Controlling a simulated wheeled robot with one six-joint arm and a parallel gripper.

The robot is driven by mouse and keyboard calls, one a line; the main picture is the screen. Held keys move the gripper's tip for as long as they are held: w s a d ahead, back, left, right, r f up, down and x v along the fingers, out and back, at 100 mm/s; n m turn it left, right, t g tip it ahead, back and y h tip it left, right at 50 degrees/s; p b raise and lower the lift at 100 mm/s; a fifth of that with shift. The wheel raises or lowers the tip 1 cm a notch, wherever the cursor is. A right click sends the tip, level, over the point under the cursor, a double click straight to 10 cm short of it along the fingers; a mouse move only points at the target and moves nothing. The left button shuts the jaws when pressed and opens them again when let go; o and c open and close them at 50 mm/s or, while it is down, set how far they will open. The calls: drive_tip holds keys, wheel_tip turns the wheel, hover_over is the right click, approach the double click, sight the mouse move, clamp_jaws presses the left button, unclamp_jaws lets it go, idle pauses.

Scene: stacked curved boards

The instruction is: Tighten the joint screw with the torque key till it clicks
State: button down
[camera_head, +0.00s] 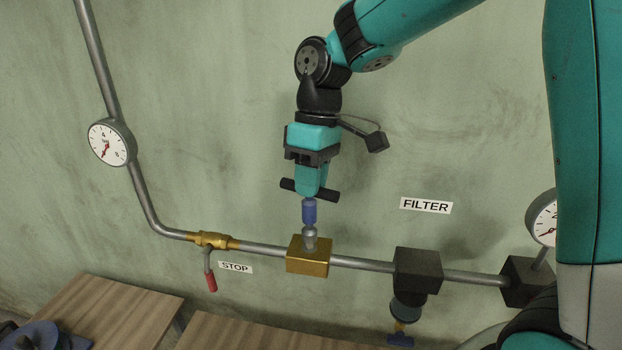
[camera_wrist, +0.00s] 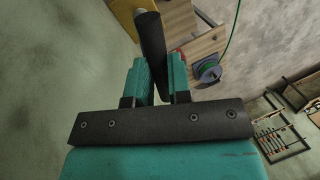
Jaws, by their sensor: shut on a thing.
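The torque key (camera_head: 309,212) is a T-shaped tool with a black cross handle and a blue shaft. My gripper (camera_head: 311,188) is shut on its black handle, and the key hangs upright below it. The handle also shows between the fingers in the wrist view (camera_wrist: 153,45). The key's lower end meets a grey metal joint screw (camera_head: 310,240) on top of the brass block (camera_head: 307,262). I cannot tell how deeply the key sits on the screw. A bit of the brass block shows at the top of the wrist view (camera_wrist: 125,15).
A grey pipe (camera_head: 360,263) runs along the wall through the brass block. A valve with a red-tipped lever (camera_head: 211,281) is left, a dark filter block (camera_head: 417,268) right. Gauges (camera_head: 111,142) hang at both sides. Wooden tables (camera_head: 105,312) stand below.

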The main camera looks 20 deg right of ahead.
drive_tip(key=shift+f+b, duration=0.75)
drive_tip(key=shift+f, duration=0.3)
drive_tip(key=shift+r, duration=0.15)
drive_tip(key=shift+s+m+p, duration=0.1)
drive_tip(key=shift+m+p, duration=0.6)
drive_tip(key=shift+m, duration=0.2)
drive_tip(key=m+t+p, duration=0.1)
drive_tip(key=m, duration=0.2)
drive_tip(key=shift+m+y+p, duration=0.3)
drive_tip(key=shift+m, duration=0.1)
drive_tip(key=m+t+p, duration=0.1)
drive_tip(key=m, duration=0.3)
drive_tip(key=shift+s+m, duration=0.1)
drive_tip(key=shift+m, duration=0.3)
drive_tip(key=m+t, duration=0.1)
drive_tip(key=m, duration=0.1)
drive_tip(key=shift+m+p, duration=0.35)
drive_tip(key=shift+m, duration=0.05)
drive_tip(key=shift+n+g, duration=0.3)
drive_tip(key=shift+n, duration=0.8)
